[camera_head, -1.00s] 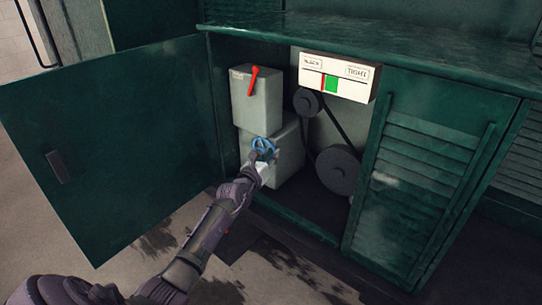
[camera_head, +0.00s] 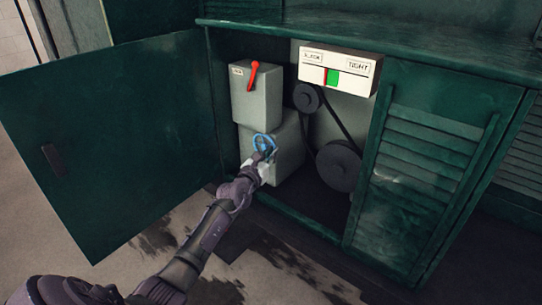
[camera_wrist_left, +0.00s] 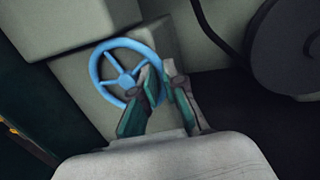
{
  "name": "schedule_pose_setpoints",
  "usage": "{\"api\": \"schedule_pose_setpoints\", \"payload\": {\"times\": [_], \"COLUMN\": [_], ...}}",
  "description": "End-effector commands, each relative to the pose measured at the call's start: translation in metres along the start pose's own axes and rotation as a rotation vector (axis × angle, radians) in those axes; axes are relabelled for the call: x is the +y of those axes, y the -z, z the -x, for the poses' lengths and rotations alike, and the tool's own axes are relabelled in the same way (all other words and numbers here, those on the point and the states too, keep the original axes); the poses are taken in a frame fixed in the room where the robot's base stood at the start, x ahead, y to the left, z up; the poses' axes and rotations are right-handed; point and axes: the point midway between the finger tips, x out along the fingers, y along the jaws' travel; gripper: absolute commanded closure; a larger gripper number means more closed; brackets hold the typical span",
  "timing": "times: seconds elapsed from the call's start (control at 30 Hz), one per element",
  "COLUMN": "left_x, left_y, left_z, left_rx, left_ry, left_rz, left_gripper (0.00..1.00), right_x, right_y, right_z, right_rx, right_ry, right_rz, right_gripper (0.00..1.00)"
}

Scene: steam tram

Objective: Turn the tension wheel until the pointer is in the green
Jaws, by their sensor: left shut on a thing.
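The blue tension wheel (camera_head: 262,142) is mounted on the front of a lower grey box inside the open cabinet. My left gripper (camera_head: 266,156) is shut on its rim at the lower right. In the left wrist view the wheel (camera_wrist_left: 122,52) shows its spokes and hub, and the fingers (camera_wrist_left: 164,80) close over the right side of the rim. The white gauge (camera_head: 312,73), marked SLACK at left and TIGHT at right, has a green patch (camera_head: 333,77). The thin pointer (camera_head: 326,77) stands at the left edge of the green. My right gripper is not in view.
A red lever (camera_head: 253,74) is on the upper grey box (camera_head: 258,98), above the wheel. A belt runs over a small pulley (camera_head: 307,97) and a large pulley (camera_head: 339,166) to the right. The open green door (camera_head: 110,140) stands at left; a louvred panel (camera_head: 420,170) is at right.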

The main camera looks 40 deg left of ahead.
Motion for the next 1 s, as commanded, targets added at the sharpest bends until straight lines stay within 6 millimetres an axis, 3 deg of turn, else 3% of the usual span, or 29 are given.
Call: {"api": "schedule_pose_setpoints", "payload": {"times": [0.4, 1.0], "left_x": [0.002, 0.002], "left_y": [0.017, 0.017], "left_z": [0.001, 0.000], "left_rx": [-0.050, -0.068], "left_ry": [0.011, 0.015], "left_rz": [-0.262, -0.352], "left_gripper": [1.00, 1.00], "right_x": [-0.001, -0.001], "right_y": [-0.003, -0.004], "right_z": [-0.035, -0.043], "right_rx": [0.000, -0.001], "right_ry": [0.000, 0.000], "right_rz": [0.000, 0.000], "right_gripper": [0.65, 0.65]}}
